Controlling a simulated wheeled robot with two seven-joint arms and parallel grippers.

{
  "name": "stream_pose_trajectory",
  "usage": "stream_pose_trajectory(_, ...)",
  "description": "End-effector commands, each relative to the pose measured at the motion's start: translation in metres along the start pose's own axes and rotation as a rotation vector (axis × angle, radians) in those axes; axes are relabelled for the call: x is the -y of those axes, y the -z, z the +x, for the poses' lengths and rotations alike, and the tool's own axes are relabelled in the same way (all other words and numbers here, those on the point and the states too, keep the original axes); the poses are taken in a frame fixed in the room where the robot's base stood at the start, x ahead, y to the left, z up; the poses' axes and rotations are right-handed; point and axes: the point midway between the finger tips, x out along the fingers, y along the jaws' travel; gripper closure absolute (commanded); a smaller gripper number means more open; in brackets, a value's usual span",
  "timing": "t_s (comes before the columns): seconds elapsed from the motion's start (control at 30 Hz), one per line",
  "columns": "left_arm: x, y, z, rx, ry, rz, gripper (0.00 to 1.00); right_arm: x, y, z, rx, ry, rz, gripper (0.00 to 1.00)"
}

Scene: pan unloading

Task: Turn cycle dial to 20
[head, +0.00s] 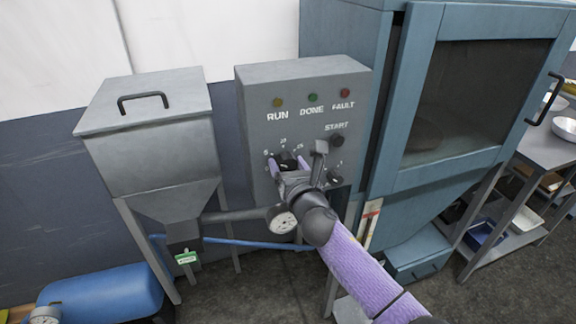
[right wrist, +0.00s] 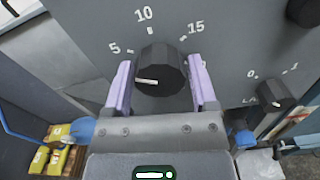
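The cycle dial (right wrist: 160,72) is a black faceted knob on the grey control panel. Its white mark points left, just below the 5. In the head view the dial (head: 287,161) sits between the fingers of my right gripper (head: 289,166). My left gripper is not in view.
The grey control panel (head: 255,106) also has a START button (head: 337,140), a smaller knob (head: 334,177) and RUN, DONE and FAULT lamps. A blue machine with a window (head: 412,187) stands at right, a grey hopper (head: 150,140) at left.

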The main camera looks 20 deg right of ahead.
Motion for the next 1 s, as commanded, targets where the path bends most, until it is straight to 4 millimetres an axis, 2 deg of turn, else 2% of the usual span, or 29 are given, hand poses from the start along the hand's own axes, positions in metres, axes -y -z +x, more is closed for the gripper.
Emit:
stream_pose_trajectory(0.03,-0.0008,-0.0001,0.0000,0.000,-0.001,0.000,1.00,0.0001,0.0000,-0.0001,0.000,0.000,0.000,0.38)
stream_pose_trajectory(0.3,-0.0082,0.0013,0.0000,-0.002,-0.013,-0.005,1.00,0.0001,0.0002,-0.0002,0.000,0.000,0.000,0.95)
stream_pose_trajectory(0.33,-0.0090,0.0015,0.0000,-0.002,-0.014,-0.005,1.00,0.0001,0.0002,-0.0002,0.000,0.000,0.000,0.99)
stream_pose_trajectory(0.67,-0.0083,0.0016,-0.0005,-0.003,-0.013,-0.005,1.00,0.0001,0.0002,-0.0003,-0.001,0.000,0.064,0.99)
stream_pose_trajectory(1.0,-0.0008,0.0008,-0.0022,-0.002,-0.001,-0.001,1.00,-0.0003,0.0001,-0.0003,-0.001,0.000,0.335,0.99)
